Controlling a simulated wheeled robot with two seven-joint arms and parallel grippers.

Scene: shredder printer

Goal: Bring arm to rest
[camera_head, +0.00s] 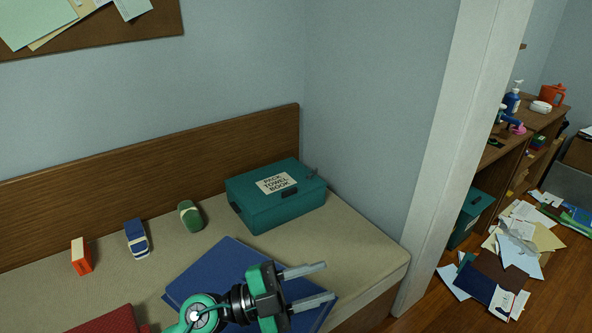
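My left arm (203,314), green and black, comes in at the bottom of the head view. My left gripper (329,281) points right, with its two grey fingers apart and nothing between them. It shows in front of a flat blue item (225,262) on the beige bench top. I cannot tell how far above it the gripper is. My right gripper is not in view.
On the bench (345,235) are a shut teal box (275,213) labelled "PACK TOWEL BOOK", a green roll (190,216), a blue roll (136,240), an orange-and-cream block (81,256) and a red item (105,321). A white post (460,130) stands right; papers (518,245) litter the floor.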

